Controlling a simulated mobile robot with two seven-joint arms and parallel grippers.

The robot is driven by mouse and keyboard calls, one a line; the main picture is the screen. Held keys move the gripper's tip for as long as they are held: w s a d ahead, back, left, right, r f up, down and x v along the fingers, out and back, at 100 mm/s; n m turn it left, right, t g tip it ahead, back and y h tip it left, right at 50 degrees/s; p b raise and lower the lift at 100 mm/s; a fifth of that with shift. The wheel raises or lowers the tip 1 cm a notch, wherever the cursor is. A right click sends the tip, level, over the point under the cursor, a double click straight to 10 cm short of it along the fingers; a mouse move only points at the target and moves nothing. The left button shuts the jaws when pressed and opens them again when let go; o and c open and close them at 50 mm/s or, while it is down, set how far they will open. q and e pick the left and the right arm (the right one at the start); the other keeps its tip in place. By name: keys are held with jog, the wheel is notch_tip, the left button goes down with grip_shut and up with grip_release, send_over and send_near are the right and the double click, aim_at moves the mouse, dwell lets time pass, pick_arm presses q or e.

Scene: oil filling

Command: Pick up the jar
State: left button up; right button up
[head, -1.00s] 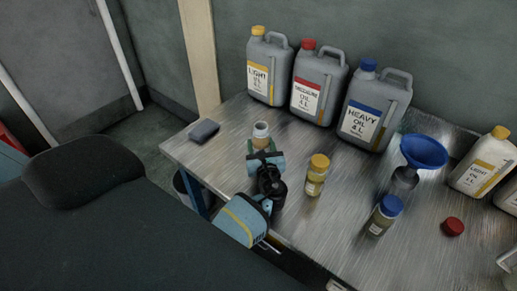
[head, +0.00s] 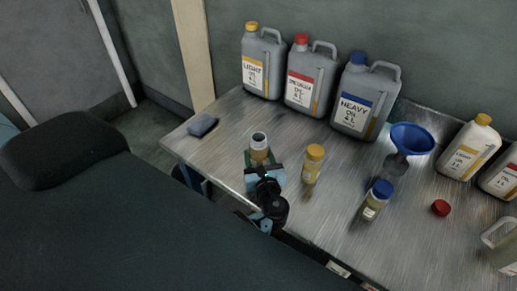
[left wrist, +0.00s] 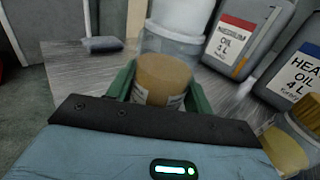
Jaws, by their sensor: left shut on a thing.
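The gripper hides the jar's base, so contact with the table is unclear. My right gripper is not in view.
A yellow-lidded jar (head: 312,165) and a blue-lidded jar (head: 376,201) stand to the right. Grey oil cans (head: 312,77) line the back. A blue funnel (head: 412,138), red cap (head: 440,208) and white cans (head: 468,147) are farther right. A dark block (head: 202,125) lies left.

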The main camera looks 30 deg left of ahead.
aim_at(256, 162)
pick_arm(q)
jog(key=shift+s+a+r+v, duration=0.1)
jog(key=shift+s+a+v, duration=0.05)
jog(key=shift+v, duration=0.8)
jog(key=shift+s+a+r+v, duration=0.1)
jog(key=shift+s+a+v, duration=0.05)
jog(key=shift+v, duration=0.85)
jog(key=shift+s+a+r+v, duration=0.1)
jog(key=shift+r+v, duration=0.05)
jog(key=shift+v, duration=0.8)
